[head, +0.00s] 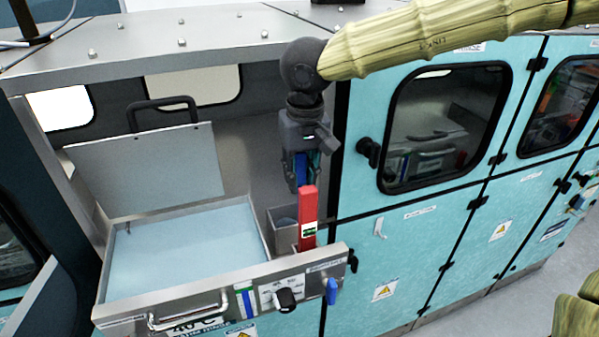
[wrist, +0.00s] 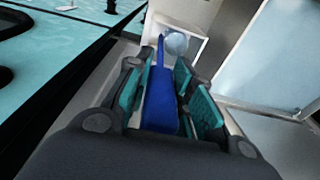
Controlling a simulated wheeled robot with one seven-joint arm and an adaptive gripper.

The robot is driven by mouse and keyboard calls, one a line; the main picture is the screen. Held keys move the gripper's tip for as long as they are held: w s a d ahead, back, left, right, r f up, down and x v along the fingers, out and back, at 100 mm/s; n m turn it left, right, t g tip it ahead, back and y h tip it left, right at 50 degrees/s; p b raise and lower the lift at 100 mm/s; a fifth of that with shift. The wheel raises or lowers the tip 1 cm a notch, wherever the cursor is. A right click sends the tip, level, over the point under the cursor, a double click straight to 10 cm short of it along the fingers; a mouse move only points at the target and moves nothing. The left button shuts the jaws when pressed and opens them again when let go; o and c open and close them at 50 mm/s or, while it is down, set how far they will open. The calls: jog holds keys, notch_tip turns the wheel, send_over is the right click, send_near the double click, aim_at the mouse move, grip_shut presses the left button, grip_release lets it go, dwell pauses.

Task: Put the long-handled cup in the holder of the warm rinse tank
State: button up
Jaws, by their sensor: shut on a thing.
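My gripper (head: 304,170) points down above the right end of an open tank and is shut on the blue handle of the long-handled cup. In the wrist view the blue handle (wrist: 160,100) lies between the teal finger pads and runs away from me. A pale round cup end (wrist: 176,43) shows beyond it, over or inside a white-walled compartment; I cannot tell which. The tank (head: 190,255) holds light blue liquid, and its front carries a 40 °C label. A grey holder box (head: 284,220) sits at its right side. In the head view the cup end is hidden.
A red upright bar (head: 308,215) with a green label stands just below my gripper. The tank's lid (head: 150,170) is raised at the back. A cabinet wall with a window (head: 445,125) stands close on the right. A blue hook (head: 332,291) is on the front panel.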

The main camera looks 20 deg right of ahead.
jog(key=o, duration=1)
jog(key=shift+f, duration=0.15)
jog(key=shift+c, duration=0.2)
notch_tip(320, 180, up, 12)
jog(key=s+b, duration=0.1)
jog(key=b, duration=0.1)
jog(key=shift+d, duration=0.15)
jog(key=shift+s, duration=0.1)
